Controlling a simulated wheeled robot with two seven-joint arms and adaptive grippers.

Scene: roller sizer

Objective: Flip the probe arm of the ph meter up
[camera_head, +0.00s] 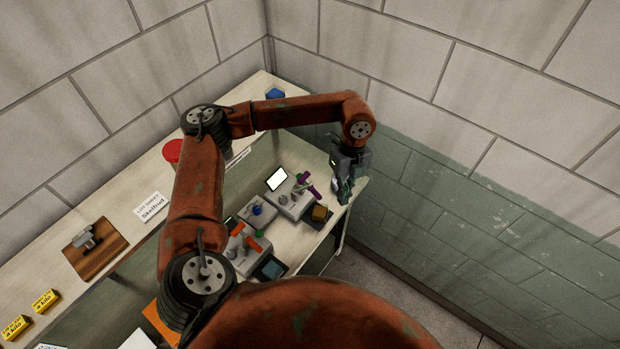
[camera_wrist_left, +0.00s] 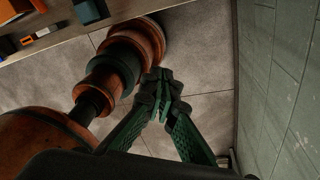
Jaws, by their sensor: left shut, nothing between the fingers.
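A grey bench device with a lit white screen (camera_head: 277,179) and a purple arm-like part (camera_head: 308,184) stands on the bench in the head view; it looks like the ph meter, but the picture is too small to be sure. My left gripper (camera_head: 344,190) hangs to the right of it, near the bench's right end and apart from the purple part. Its fingers are shut and empty; in the left wrist view the green fingers (camera_wrist_left: 164,110) meet at their tips above the floor. My right gripper is not in view.
A raised shelf (camera_head: 135,235) runs behind, with a red round thing (camera_head: 172,151). A green-and-white wall (camera_head: 450,180) closes the right side.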

